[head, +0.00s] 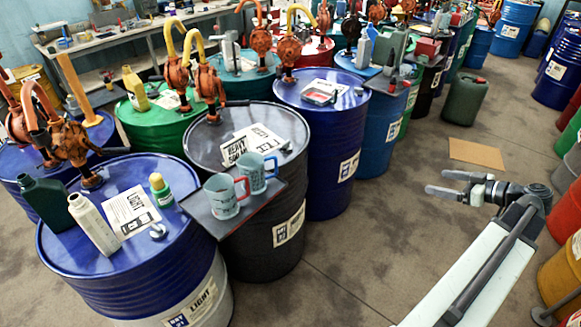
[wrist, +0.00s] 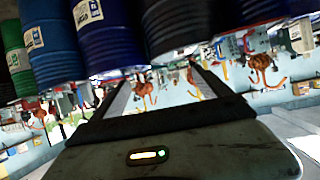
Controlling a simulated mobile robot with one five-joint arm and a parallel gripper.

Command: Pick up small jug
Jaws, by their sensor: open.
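Two grey-green jugs stand upright side by side on a dark flat board on top of the drums. My gripper (head: 436,182) is open and empty, well to the right of both jugs, above the open floor.
The board (head: 205,222) bridges a blue drum (head: 140,275) and a black drum (head: 262,250). Orange hand pumps rise behind. Floor between drums and gripper is clear.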

